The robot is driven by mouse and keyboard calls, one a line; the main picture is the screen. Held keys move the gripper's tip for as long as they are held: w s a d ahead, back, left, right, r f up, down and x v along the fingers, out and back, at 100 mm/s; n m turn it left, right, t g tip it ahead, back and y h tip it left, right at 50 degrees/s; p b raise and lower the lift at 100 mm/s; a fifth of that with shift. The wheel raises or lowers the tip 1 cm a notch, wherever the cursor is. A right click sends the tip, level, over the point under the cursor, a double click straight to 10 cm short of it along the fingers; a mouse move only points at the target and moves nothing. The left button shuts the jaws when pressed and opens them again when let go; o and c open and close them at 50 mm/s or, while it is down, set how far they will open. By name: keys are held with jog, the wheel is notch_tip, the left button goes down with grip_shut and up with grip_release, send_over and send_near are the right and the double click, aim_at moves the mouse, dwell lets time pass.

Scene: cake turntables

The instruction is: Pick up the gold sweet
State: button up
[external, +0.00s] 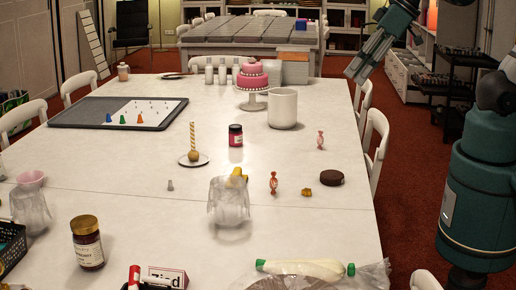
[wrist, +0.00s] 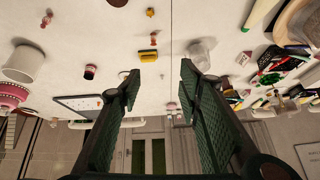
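The gold sweet (external: 307,192) is a small gold lump on the white table, right of an orange-red wrapped sweet (external: 273,183) and left of a dark brown round disc (external: 331,178). In the wrist view, which is upside down, the gold sweet (wrist: 150,12) lies near the top edge, above the orange-red sweet (wrist: 154,40). My gripper (external: 354,73) is high above the table's far right edge, well apart from the sweet. In the wrist view its two fingers (wrist: 160,78) are spread with nothing between them.
A pink wrapped sweet (external: 320,140) stands farther back. A clear crumpled bag (external: 229,202) and yellow object (external: 238,174) are left of the sweets. A white pot (external: 283,108), red jar (external: 236,136) and pink cake (external: 252,77) stand behind. Table around the gold sweet is mostly clear.

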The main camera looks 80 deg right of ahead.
jog(key=w+d+f+m+g+b, duration=0.1)
jog(key=w+f+m+g+b, duration=0.2)
jog(key=w+f+m, duration=0.75)
jog(key=m+g+b, duration=0.3)
jog(key=m, duration=0.3)
send_over(306, 190)
notch_tip(306, 190, down, 17)
jog(key=shift+d+f+g, duration=0.1)
jog(key=shift+f+g, duration=0.2)
jog(key=shift+f, duration=0.4)
jog(key=shift+f+b, duration=0.3)
jog(key=shift+f, duration=1)
jog(key=shift+f+b, duration=0.85)
jog(key=shift+f, duration=1.8)
